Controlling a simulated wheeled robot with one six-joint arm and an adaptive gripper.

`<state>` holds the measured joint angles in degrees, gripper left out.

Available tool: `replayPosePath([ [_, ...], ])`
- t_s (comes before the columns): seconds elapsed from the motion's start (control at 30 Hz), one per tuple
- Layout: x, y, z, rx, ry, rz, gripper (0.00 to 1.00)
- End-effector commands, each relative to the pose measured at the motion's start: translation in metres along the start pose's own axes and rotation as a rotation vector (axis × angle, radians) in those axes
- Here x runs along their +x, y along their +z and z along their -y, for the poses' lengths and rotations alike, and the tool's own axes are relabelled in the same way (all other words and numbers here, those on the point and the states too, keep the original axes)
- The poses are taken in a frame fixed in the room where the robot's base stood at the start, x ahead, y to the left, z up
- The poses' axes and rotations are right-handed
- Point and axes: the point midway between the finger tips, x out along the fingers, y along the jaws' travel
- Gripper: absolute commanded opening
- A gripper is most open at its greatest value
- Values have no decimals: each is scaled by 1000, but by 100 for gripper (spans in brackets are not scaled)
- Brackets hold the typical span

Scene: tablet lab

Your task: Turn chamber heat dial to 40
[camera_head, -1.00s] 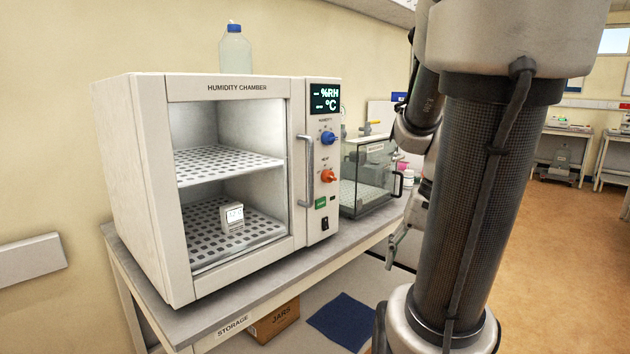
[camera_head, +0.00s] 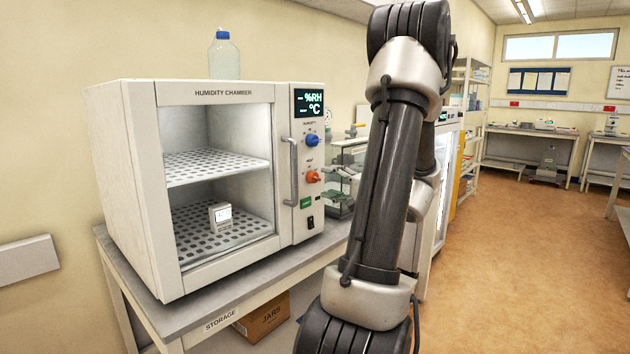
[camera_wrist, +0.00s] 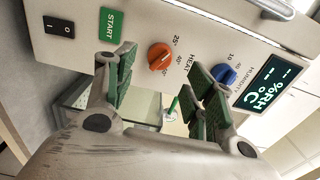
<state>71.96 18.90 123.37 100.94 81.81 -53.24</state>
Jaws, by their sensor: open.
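The humidity chamber (camera_head: 215,92) stands on the bench with its control panel on the right side. Its orange heat dial (camera_head: 313,177) is below the blue humidity dial (camera_head: 311,140). In the wrist view the orange heat dial (camera_wrist: 159,57) has marks reading 25 and 40, with a third mark partly legible; its pointer setting is too small to tell. My gripper (camera_wrist: 155,70) is open and empty, its green-padded fingers either side of the orange dial in the picture and apparently short of it. In the head view my gripper (camera_head: 343,172) is small, just right of the dial.
The panel also has a display (camera_wrist: 265,85) showing dashes, a green START button (camera_wrist: 111,25) and a black power switch (camera_wrist: 58,27). A door handle (camera_head: 290,170) stands left of the dials. A glass box (camera_head: 345,155) is behind my gripper.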

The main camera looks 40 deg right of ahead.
Motion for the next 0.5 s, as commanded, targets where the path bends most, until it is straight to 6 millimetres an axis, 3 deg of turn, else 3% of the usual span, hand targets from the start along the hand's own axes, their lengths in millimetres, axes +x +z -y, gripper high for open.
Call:
replayPosePath([
  [0.2,38,1,-1,2,2,4,54],
  [0.5,57,1,0,2,2,1,54],
])
